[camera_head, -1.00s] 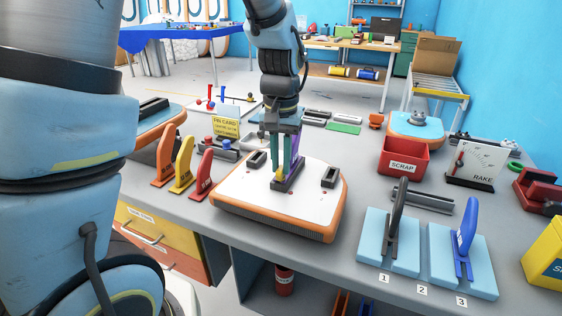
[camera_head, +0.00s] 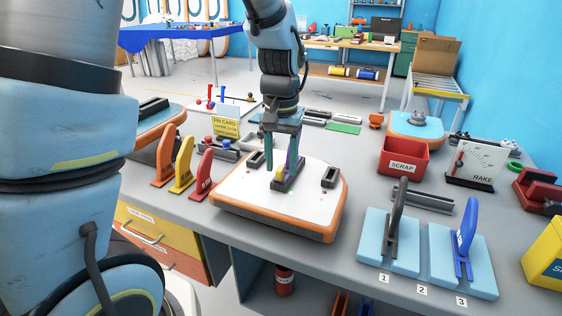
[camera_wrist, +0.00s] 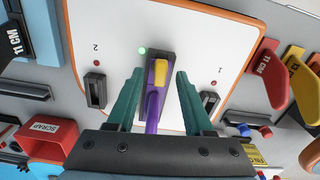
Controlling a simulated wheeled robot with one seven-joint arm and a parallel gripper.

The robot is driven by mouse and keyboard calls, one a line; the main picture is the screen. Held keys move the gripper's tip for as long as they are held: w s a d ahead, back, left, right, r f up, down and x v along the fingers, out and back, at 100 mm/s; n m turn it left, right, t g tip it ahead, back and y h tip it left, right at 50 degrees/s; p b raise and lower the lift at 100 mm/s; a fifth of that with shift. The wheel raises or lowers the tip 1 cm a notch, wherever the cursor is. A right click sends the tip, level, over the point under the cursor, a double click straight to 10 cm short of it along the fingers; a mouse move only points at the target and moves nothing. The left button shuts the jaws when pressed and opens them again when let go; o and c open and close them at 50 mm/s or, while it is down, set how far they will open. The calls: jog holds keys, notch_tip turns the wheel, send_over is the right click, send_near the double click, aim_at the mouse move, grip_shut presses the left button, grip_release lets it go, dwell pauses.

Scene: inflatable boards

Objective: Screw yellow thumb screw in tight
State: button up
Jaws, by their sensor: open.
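The yellow thumb screw (camera_head: 281,171) sits at one end of the dark middle slot block (camera_wrist: 170,58) on the white board (camera_head: 240,195). It also shows in the wrist view (camera_wrist: 160,72), between the fingertips and apart from both. A purple fin (camera_wrist: 152,108) stands upright in the same block, beside the screw. My gripper (camera_head: 283,165) is open, with one green finger on each side of the screw, as the wrist view (camera_wrist: 159,76) also shows. The screw's thread is hidden. A green light (camera_wrist: 142,50) glows beside the middle block.
Two empty slot blocks, marked 2 (camera_wrist: 95,90) and 1 (camera_wrist: 211,101), flank the middle one. Orange, yellow and red fins (camera_head: 182,166) stand left of the board. A red scrap bin (camera_head: 403,160) and blue stands (camera_head: 390,242) are on the right.

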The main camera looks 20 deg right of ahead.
aim_at(280, 167)
notch_tip(280, 167, up, 11)
jog(key=b, duration=0.1)
jog(key=a+f+n, duration=0.3)
jog(key=a+f, duration=0.2)
jog(key=a, duration=0.7)
jog(key=a+f+n+t, duration=0.1)
jog(key=a+f+n, duration=0.2)
jog(key=a, duration=1)
notch_tip(280, 167, down, 4)
jog(key=shift+w+a+r+t, duration=0.2)
jog(key=shift+w+a+t, duration=0.05)
jog(key=shift+w+t, duration=0.1)
